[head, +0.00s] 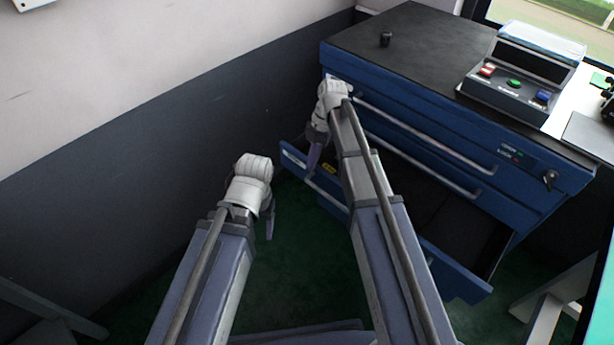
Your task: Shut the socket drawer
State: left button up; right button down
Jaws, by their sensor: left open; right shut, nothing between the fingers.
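The blue tool cabinet (540,190) has its lower drawer (455,270) pulled out. The drawer's dark inside shows at the right, and a small yellow item (328,167) shows at its left end. I take this open drawer for the socket drawer; its label is not readable. My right gripper (314,160) is shut and empty, at the left end of the drawer front. I cannot tell whether it touches the drawer. My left gripper (269,226) is open and empty, left of the drawer and apart from it. My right arm hides the middle of the drawer front.
The upper drawers with long bar handles (425,140) look closed. A key lock (550,178) sticks out at the right. A button box (520,85) and a small black knob (385,39) stand on top. A wall (120,175) bounds the left; green floor (300,285) lies below.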

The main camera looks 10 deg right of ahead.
jog(key=shift+w+d, duration=0.95)
jog(key=shift+d, duration=0.3)
jog(key=shift+w+d, duration=0.95)
jog(key=shift+d, duration=0.25)
